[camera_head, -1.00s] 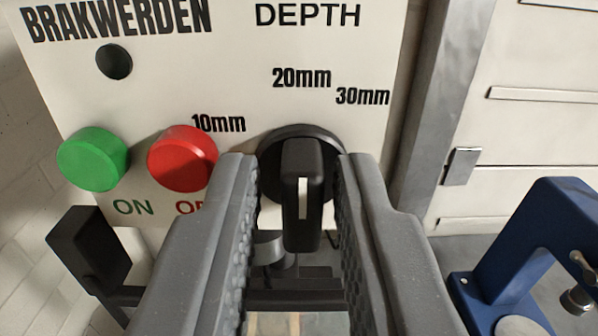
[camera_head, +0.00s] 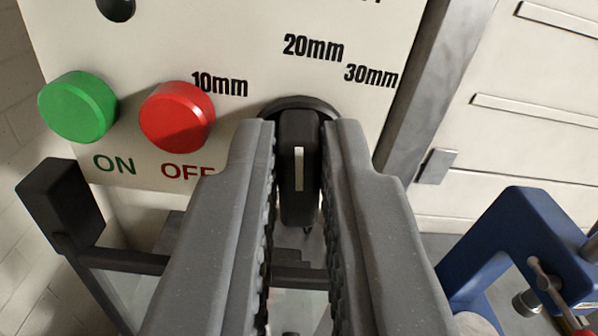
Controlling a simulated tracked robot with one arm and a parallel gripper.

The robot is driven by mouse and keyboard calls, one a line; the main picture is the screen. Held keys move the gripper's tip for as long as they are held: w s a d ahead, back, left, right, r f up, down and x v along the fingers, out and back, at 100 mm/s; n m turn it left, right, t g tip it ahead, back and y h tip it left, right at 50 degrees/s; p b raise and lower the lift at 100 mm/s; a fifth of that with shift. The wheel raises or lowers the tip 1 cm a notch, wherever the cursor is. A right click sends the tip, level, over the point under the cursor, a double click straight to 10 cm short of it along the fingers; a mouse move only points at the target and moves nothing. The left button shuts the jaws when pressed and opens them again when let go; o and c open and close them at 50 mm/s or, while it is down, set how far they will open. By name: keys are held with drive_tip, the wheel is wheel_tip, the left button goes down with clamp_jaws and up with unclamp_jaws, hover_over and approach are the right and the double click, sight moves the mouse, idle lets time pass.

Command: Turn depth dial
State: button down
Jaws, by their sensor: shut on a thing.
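The black depth dial (camera_head: 299,170) sits on the white control panel (camera_head: 240,50). Its white pointer mark faces me and stands close to vertical. The labels 10mm, 20mm and 30mm are printed above it, to the left, above and right. My gripper (camera_head: 300,135) is shut on the dial's black handle, with one ridged finger on each side. The fingers hide part of the dial's round base.
A green ON button (camera_head: 77,107) and a red OFF button (camera_head: 177,116) are left of the dial. A black block on a bar (camera_head: 60,203) stands at lower left. A blue vise-like tool (camera_head: 510,240) stands at lower right. White drawers (camera_head: 530,150) are behind it.

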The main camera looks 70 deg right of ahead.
drive_tip(key=n+p, duration=0.1)
drive_tip(key=n, duration=0.1)
drive_tip(key=n+p, duration=0.2)
drive_tip(key=n, duration=0.1)
drive_tip(key=shift+w+a+n+p, duration=0.15)
drive_tip(key=shift+w+n+p, duration=0.05)
drive_tip(key=shift+n+p, duration=0.1)
drive_tip(key=shift+w+a+f+n+p, duration=0.1)
drive_tip(key=shift+n+p, duration=0.7)
drive_tip(key=shift+n, duration=0.35)
drive_tip(key=shift+w+f+n+p, duration=0.1)
drive_tip(key=shift+n+p, duration=0.65)
drive_tip(key=shift+n, duration=0.7)
drive_tip(key=c, duration=1.8)
unclamp_jaws()
drive_tip(key=shift+o, duration=0.2)
drive_tip(key=v, duration=1.4)
